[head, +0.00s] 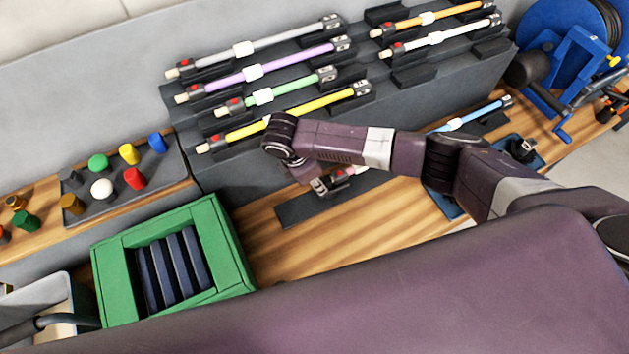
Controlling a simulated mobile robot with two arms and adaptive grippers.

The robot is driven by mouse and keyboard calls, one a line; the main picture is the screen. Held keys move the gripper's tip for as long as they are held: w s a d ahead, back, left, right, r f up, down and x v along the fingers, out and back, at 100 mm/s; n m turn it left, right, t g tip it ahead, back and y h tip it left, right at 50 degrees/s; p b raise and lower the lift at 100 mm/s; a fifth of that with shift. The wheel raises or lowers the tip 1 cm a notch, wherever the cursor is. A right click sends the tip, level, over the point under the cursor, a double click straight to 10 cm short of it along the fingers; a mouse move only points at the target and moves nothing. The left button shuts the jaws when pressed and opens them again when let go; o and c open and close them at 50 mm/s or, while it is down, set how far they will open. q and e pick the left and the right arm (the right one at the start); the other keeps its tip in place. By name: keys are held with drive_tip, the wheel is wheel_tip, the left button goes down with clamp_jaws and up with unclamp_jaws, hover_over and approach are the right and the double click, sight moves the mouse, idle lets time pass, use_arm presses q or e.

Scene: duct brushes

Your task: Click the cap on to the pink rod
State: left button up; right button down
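A rod end with a grey collar and red button (322,185) lies low at the centre, on a dark holder (296,213). My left gripper is not in view.
A dark stepped rack holds several rods, including lilac (275,68), green (290,88) and yellow (310,106). A green crate with dark slats (236,250) stands front left. A blue reel (575,62) stands far right. Wooden bench (290,255) is bare beside the crate.

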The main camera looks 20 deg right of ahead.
drive_tip(key=shift+d, duration=0.35)
drive_tip(key=c, duration=1.6)
unclamp_jaws()
drive_tip(key=v, duration=1.2)
